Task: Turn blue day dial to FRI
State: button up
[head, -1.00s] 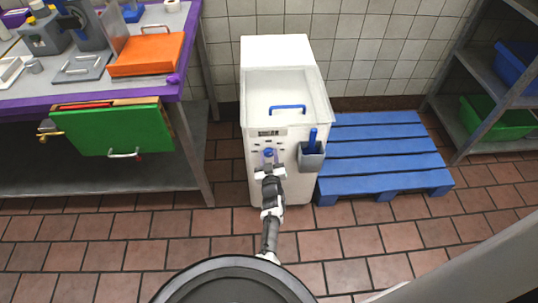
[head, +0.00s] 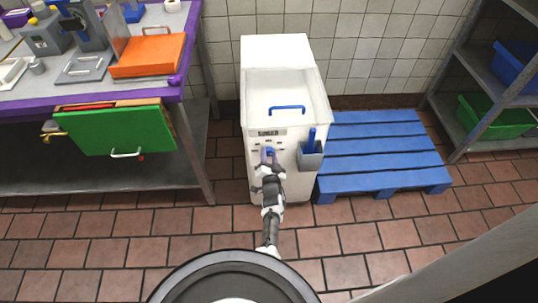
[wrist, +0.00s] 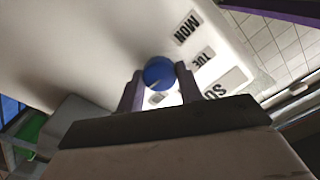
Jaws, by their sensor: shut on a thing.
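The blue day dial (wrist: 158,72) is a round knob on the front of a white machine (head: 284,95). My gripper (wrist: 158,80) is shut on the dial, one purple finger on each side. In the head view my gripper (head: 269,160) covers much of the dial. In the wrist view, labels MON (wrist: 187,28), TUE (wrist: 203,58) and a partly hidden one starting SU (wrist: 225,88) lie right of the dial. Another label is mostly hidden behind my fingers. I see no readable FRI label, and cannot tell which day the dial points to.
A grey holder (head: 310,158) with a blue-handled tool is on the machine's right front. A blue pallet (head: 380,150) lies on the floor to the right. A bench with an open green-fronted drawer (head: 115,130) stands to the left. The tiled floor in front is largely clear.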

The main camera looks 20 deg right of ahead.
jog(key=shift+w+r+m, duration=0.1)
jog(key=shift+r+m, duration=0.05)
jog(key=shift+m, duration=0.45)
jog(key=o, duration=1)
jog(key=p+v, duration=0.1)
jog(key=v, duration=1.3)
jog(key=shift+w, duration=0.1)
